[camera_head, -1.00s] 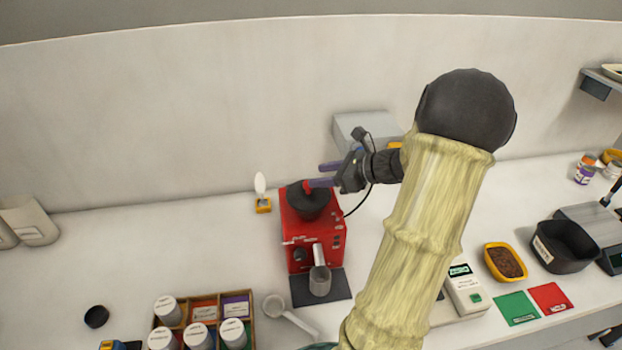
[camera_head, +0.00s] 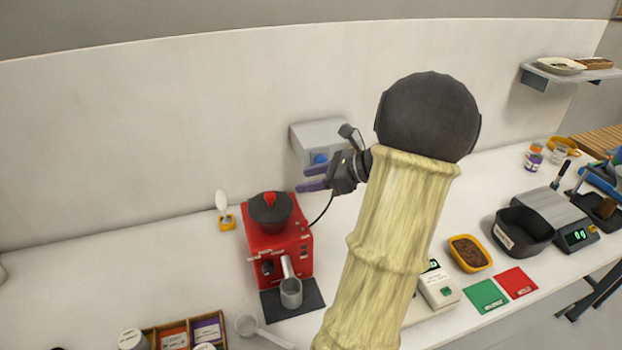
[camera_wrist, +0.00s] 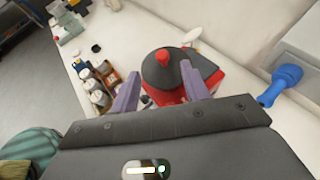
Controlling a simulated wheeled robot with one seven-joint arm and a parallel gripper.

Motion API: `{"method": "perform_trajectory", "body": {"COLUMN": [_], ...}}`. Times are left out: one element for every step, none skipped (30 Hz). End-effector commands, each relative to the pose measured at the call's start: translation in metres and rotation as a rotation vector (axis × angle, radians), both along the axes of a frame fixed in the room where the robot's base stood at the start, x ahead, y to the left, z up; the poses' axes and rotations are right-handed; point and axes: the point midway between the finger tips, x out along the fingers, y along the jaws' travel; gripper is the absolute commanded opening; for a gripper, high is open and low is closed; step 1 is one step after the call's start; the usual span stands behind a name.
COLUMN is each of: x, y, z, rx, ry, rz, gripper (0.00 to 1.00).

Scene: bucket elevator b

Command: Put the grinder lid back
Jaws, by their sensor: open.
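The red grinder (camera_head: 277,246) stands on the counter against the wall. Its black lid (camera_head: 270,208) with a red knob (camera_head: 269,198) sits on top of the grinder. The lid (camera_wrist: 176,70) also shows in the wrist view, just beyond my fingers. My gripper (camera_head: 313,178) is open and empty, to the right of the grinder and apart from the lid. In the wrist view my gripper (camera_wrist: 168,88) has its two purple fingers spread, with nothing between them.
A grey box with a blue knob (camera_head: 320,158) is on the wall behind my gripper. A small white brush-like item in a yellow holder (camera_head: 226,222) stands left of the grinder. A metal cup (camera_head: 291,292) is at the grinder's front. A black bin (camera_head: 522,231) stands at right.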

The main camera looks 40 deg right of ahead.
Motion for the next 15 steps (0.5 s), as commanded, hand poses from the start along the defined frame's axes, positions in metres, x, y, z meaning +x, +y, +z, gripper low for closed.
{"method": "perform_trajectory", "body": {"x": [0.000, 0.000, 0.000, 0.000, 0.000, 0.000, 0.000, 0.001, 0.002, 0.003, 0.004, 0.006, 0.007, 0.009, 0.010], "y": [0.000, 0.000, 0.000, 0.000, 0.000, 0.000, 0.001, 0.003, 0.006, 0.009, 0.014, 0.022, 0.029, 0.037, 0.048], "z": [0.000, 0.000, 0.000, 0.000, 0.000, 0.000, -0.001, -0.001, -0.003, -0.004, -0.006, -0.010, -0.013, -0.017, -0.022], "rx": [0.000, 0.000, 0.000, 0.000, 0.000, -0.001, -0.002, -0.006, -0.015, -0.024, -0.037, -0.060, -0.079, -0.103, -0.141], "ry": [0.000, 0.000, 0.000, 0.000, 0.000, 0.001, 0.001, 0.003, 0.009, 0.015, 0.022, 0.034, 0.045, 0.057, 0.072], "rz": [0.000, 0.000, 0.000, 0.000, 0.000, 0.001, 0.004, 0.008, 0.020, 0.032, 0.048, 0.075, 0.102, 0.130, 0.175], "gripper": [0.46, 0.46, 0.46, 0.46, 0.46, 0.46, 0.46, 0.46, 0.46, 0.46, 0.46, 0.46, 0.46, 0.46, 0.46]}}
